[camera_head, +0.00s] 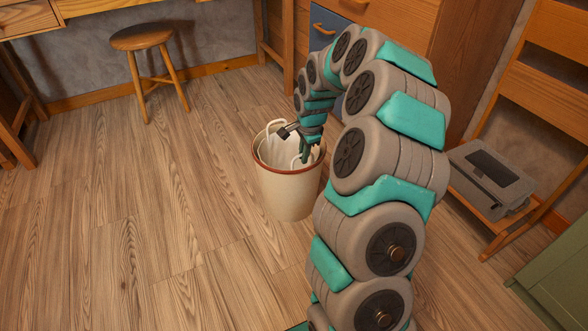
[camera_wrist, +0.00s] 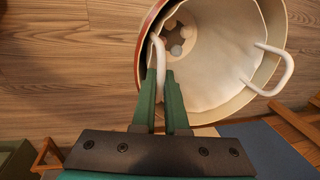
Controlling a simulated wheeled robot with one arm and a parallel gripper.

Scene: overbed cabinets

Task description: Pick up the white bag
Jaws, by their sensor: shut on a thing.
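The white bag (camera_head: 275,152) stands inside a cream bin (camera_head: 286,194) with a brown rim on the wood floor. In the wrist view the bag (camera_wrist: 222,62) shows its open top and two white loop handles. My gripper (camera_head: 305,156) reaches down at the bin's right side. In the wrist view its two green fingers (camera_wrist: 161,76) are closed on the near left handle (camera_wrist: 157,52). The other handle (camera_wrist: 274,72) is free and sticks out over the right side. The bag's lower part is hidden by the bin.
A wooden stool (camera_head: 143,40) stands behind the bin to the left. A desk and drawers (camera_head: 395,20) line the back. A grey case (camera_head: 490,180) sits on a low wooden shelf at right. The floor (camera_head: 130,220) left of the bin is clear.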

